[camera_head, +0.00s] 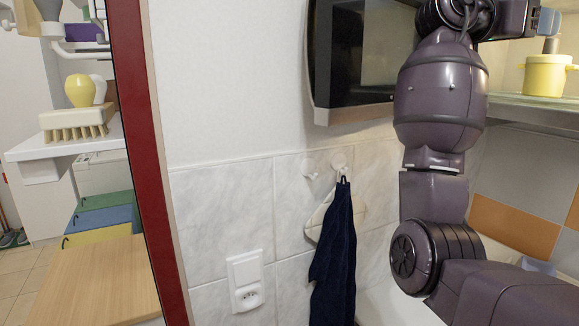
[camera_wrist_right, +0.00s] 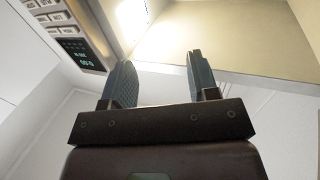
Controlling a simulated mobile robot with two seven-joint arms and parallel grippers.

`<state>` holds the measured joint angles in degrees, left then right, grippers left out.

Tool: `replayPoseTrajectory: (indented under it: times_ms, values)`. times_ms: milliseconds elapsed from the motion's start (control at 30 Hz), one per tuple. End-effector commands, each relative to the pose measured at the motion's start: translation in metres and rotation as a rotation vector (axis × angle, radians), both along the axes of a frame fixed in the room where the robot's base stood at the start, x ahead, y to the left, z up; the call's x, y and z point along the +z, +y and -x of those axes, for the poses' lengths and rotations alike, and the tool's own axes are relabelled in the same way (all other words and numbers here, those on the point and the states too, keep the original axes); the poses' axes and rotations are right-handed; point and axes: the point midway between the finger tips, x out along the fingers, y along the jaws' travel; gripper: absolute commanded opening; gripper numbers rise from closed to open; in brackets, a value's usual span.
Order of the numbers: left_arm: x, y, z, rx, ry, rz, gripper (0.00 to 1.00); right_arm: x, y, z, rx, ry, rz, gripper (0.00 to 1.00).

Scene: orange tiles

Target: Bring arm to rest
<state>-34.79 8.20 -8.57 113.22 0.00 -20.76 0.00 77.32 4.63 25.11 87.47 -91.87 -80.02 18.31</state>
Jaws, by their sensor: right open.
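My right arm is raised at the right of the head view, its purple-grey links bent upward. My right gripper (camera_head: 546,20) is at the top right edge of the head view, only partly visible, above the shelf with a yellow pot. In the right wrist view the right gripper (camera_wrist_right: 163,83) has its two dark fingers spread wide apart, with nothing between them. It is open and empty. My left gripper is in neither view.
A black microwave (camera_head: 362,55) on the wall is close beside the arm. A yellow pot (camera_head: 545,76) stands on a shelf (camera_head: 540,107) at right. A dark blue towel (camera_head: 337,255) hangs below. A red door frame (camera_head: 146,150) and a brush (camera_head: 76,122) are at left.

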Motion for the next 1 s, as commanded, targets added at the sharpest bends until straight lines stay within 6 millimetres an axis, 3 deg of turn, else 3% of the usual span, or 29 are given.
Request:
replayPoseTrajectory:
  times_ms: [267,467,767,1000]
  values:
    - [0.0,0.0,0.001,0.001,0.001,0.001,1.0,-0.067,-0.011,-0.015,0.061,0.076,-0.017,0.54]
    - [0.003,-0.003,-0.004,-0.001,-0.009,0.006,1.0,-0.133,-0.019,-0.023,0.129,0.153,-0.035,0.54]
    - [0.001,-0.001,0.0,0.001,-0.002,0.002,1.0,-0.265,-0.027,-0.017,0.285,0.319,-0.09,0.54]
    - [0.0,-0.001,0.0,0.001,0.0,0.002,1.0,-0.366,-0.023,0.009,0.425,0.463,-0.152,0.54]
